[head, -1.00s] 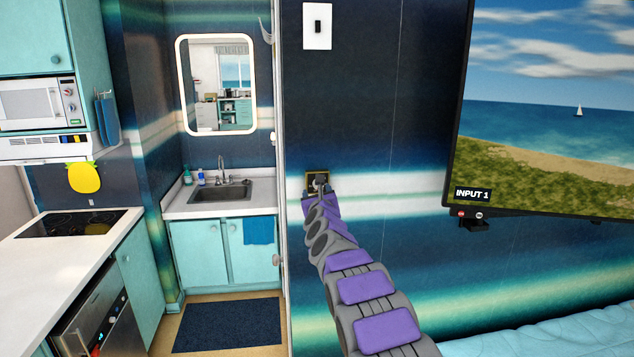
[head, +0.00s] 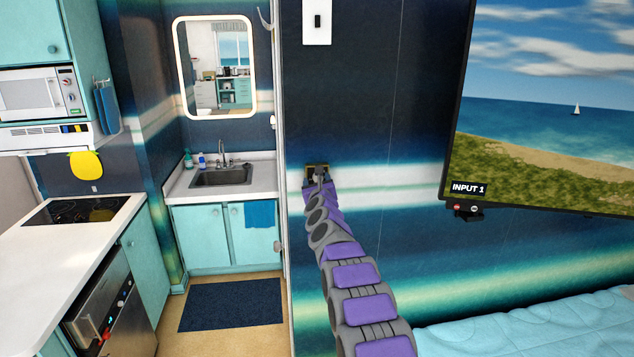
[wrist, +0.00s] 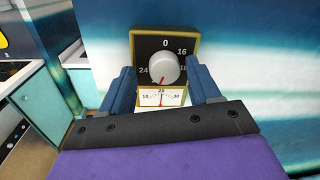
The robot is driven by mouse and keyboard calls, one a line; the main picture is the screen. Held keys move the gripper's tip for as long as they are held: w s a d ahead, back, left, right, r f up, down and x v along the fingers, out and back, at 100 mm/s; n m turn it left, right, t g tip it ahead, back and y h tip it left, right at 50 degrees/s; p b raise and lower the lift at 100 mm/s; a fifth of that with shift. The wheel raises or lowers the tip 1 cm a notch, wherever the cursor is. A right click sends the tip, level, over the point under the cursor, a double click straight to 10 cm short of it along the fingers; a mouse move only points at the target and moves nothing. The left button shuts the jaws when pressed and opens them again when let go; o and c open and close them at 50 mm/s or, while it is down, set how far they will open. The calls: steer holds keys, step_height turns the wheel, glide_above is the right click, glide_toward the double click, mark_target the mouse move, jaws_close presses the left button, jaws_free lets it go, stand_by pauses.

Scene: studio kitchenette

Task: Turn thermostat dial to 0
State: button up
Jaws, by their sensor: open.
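The thermostat (wrist: 140,45) has a brass-coloured frame and a black face. Its round pale dial (wrist: 166,66) has a red mark at its lower edge, pointing down and slightly left. The 0 is at the top of the face; 16, 18 and 24 also show. A white gauge below has its needle near 20. My gripper (wrist: 163,75) is open, with one blue finger on each side of the dial; I cannot tell whether they touch it. In the head view my gripper (head: 319,178) covers most of the thermostat (head: 312,167) on the wall.
A white switch plate (head: 317,22) is on the wall above. A large screen (head: 545,110) hangs to the right, with a light blue padded surface (head: 520,325) below it. A sink (head: 222,177) and counter (head: 60,240) are left. Bare wall surrounds the thermostat.

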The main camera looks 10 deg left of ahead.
steer(key=shift+d, duration=0.1)
steer(key=shift+d+r, duration=0.1)
steer(key=shift+d, duration=0.05)
steer(key=c, duration=1)
steer(key=shift+c, duration=0.2)
